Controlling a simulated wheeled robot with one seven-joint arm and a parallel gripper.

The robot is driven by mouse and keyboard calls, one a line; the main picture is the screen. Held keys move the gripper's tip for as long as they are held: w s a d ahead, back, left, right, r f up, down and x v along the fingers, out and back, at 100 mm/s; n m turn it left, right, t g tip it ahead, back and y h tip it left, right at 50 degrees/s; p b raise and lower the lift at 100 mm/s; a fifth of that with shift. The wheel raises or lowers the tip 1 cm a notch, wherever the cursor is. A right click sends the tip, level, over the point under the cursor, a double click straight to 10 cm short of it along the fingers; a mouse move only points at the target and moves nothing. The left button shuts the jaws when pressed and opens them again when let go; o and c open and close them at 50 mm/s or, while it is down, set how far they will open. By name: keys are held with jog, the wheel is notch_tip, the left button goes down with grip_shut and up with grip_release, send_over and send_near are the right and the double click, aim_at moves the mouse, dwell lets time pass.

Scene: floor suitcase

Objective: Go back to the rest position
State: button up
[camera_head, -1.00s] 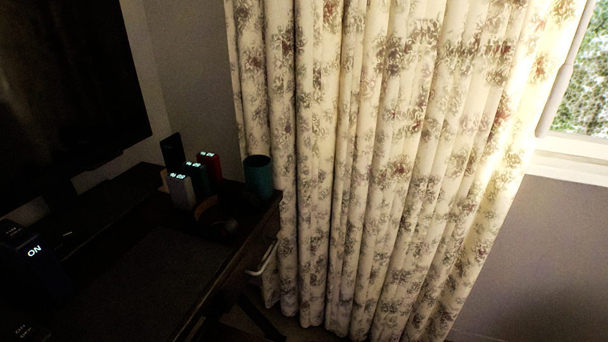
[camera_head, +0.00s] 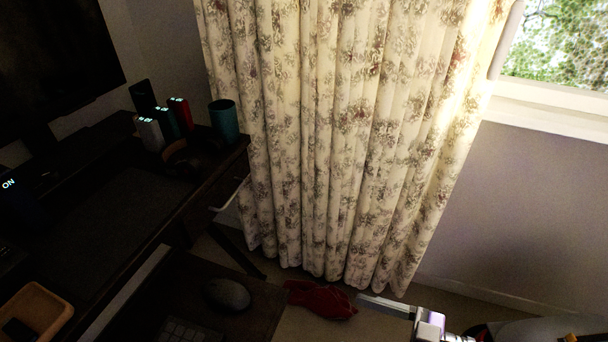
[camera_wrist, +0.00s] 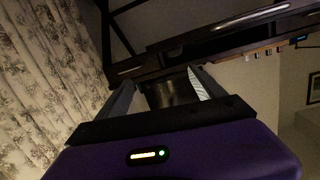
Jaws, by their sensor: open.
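My gripper (camera_wrist: 162,78) is open in the wrist view, with its two fingers spread apart. Nothing is held between them; a dark desk edge and drawer front show beyond. In the head view, my gripper (camera_head: 385,304) enters at the bottom right, with a pale finger pointing left and a white-and-purple body. It is above the floor, in front of the curtain's lower end. The rest of my arm is mostly cut off by the bottom edge. No suitcase can be made out.
A dark desk (camera_head: 95,215) stands left, with a green cup (camera_head: 224,120) and small boxes. Nearer, a lower surface holds a dark mouse (camera_head: 227,294). A red object (camera_head: 320,299) lies on the floor by the floral curtain (camera_head: 330,150). A window (camera_head: 560,45) is right.

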jog(key=w+d+f+m+t+h, duration=0.1)
jog(key=w+d+m+t+h, duration=0.2)
jog(key=w+m, duration=0.15)
jog(key=s+d+f+m+t+h, duration=0.3)
jog(key=s+d+m+t+h, duration=0.25)
jog(key=d+m+h, duration=0.4)
jog(key=s+a+r+n+h, duration=0.15)
jog(key=s+r, duration=0.25)
jog(key=s, duration=0.7)
jog(key=s+a+r+n+h, duration=0.1)
jog(key=s+a+r, duration=0.15)
jog(key=s, duration=0.85)
notch_tip(320, 180, up, 20)
jog(key=d+p, duration=0.1)
jog(key=p, duration=1.8)
jog(key=shift+p, duration=0.3)
jog(key=shift+r+m+g, duration=0.1)
jog(key=shift+m+g, duration=0.15)
